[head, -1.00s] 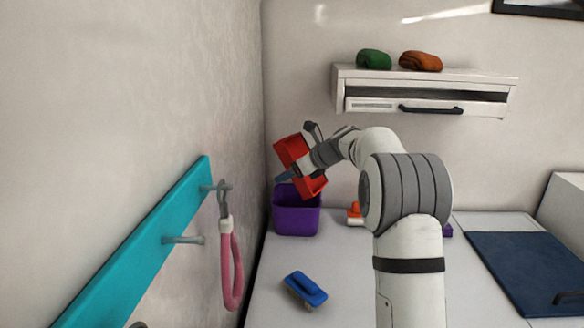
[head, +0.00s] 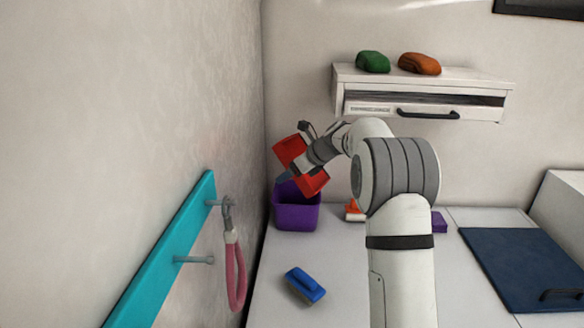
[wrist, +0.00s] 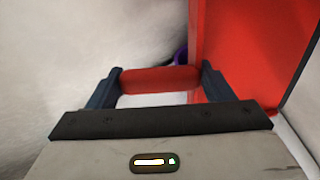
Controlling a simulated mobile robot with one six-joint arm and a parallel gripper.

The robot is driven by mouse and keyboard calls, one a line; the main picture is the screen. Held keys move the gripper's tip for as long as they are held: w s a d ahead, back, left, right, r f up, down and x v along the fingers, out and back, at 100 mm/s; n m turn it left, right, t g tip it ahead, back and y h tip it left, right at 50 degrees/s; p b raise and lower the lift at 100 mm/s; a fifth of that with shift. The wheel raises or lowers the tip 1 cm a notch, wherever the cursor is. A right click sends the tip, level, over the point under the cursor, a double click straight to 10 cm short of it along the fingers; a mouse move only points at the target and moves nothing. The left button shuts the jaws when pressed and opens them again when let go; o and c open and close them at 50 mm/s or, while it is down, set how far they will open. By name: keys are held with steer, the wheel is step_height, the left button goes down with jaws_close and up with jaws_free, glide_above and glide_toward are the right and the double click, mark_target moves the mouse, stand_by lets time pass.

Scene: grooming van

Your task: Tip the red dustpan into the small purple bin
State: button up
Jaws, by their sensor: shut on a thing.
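The red dustpan (head: 291,150) is tilted steeply above the small purple bin (head: 297,216), which stands at the back left corner of the worktop. My gripper (head: 288,176) is shut on the dustpan's red handle; in the wrist view the handle lies between the two dark fingers of my gripper (wrist: 160,82). The dustpan's broad red body (wrist: 250,50) fills the right of the wrist view. A sliver of the purple bin (wrist: 180,55) shows behind it. The inside of the bin and any contents of the pan are hidden.
A blue brush (head: 305,285) lies on the front worktop (head: 350,290). An orange object (head: 354,211) and a purple block (head: 439,222) stand near my arm. A teal rail (head: 165,255) with a pink loop (head: 236,275) is on the left wall. A shelf (head: 425,85) hangs above.

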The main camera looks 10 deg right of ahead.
steer(key=shift+r+h+p, duration=0.3)
steer(key=shift+p, duration=1.7)
steer(key=shift+r+g+h+p, duration=0.1)
steer(key=shift+g+h+p, duration=0.55)
steer(key=shift+p, duration=0.6)
steer(key=shift+g+h, duration=0.35)
steer(key=shift+g, duration=0.1)
steer(key=shift+w+a+r+g+h, duration=0.1)
steer(key=shift+r+g+h, duration=0.05)
steer(key=shift+g+h, duration=0.4)
steer(key=shift+r+g+h, duration=0.15)
steer(key=shift+g+h, duration=0.3)
steer(key=shift+h, duration=0.2)
steer(key=shift+r+g+h, duration=0.45)
steer(key=shift+g+h, duration=0.45)
steer(key=shift+h, duration=0.1)
